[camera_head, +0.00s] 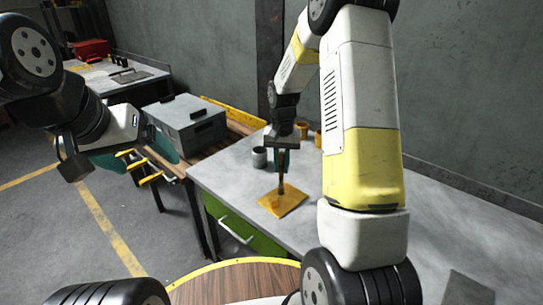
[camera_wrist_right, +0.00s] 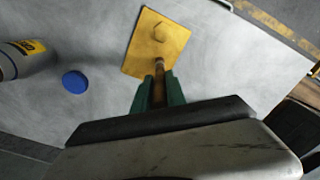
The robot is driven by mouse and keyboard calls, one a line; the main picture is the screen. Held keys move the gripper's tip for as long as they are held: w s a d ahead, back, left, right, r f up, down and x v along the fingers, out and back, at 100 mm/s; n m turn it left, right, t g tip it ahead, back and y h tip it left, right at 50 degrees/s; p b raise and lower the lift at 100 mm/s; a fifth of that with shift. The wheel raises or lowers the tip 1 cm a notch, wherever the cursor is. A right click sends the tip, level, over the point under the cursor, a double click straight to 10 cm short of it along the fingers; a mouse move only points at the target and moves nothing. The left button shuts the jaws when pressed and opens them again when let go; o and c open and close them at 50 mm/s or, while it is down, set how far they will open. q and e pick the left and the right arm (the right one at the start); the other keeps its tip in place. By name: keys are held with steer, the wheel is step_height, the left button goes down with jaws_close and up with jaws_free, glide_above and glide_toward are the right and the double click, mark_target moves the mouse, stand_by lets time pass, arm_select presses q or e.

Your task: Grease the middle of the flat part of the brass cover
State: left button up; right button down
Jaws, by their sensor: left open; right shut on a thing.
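My right gripper (camera_head: 282,148) is shut on a thin brown-handled tool, likely a brush (camera_head: 281,172), held upright over the plate. In the wrist view the tool (camera_wrist_right: 160,72) stands between the green fingers, its far end near the plate's lower part. I cannot tell whether it touches.
In the wrist view a blue disc (camera_wrist_right: 75,82) and a yellow-labelled grey can (camera_wrist_right: 27,58) lie left of the cover.

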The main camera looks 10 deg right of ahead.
steer(key=shift+s+a+f, duration=0.1)
steer(key=shift+s+a, duration=0.4)
steer(key=shift+a, duration=0.2)
steer(key=shift+d, duration=0.1)
steer(key=shift+w+d, duration=0.5)
steer(key=shift+d, duration=0.15)
steer(key=shift+s+a, duration=0.2)
steer(key=shift+a, duration=0.2)
steer(key=shift+r, duration=0.2)
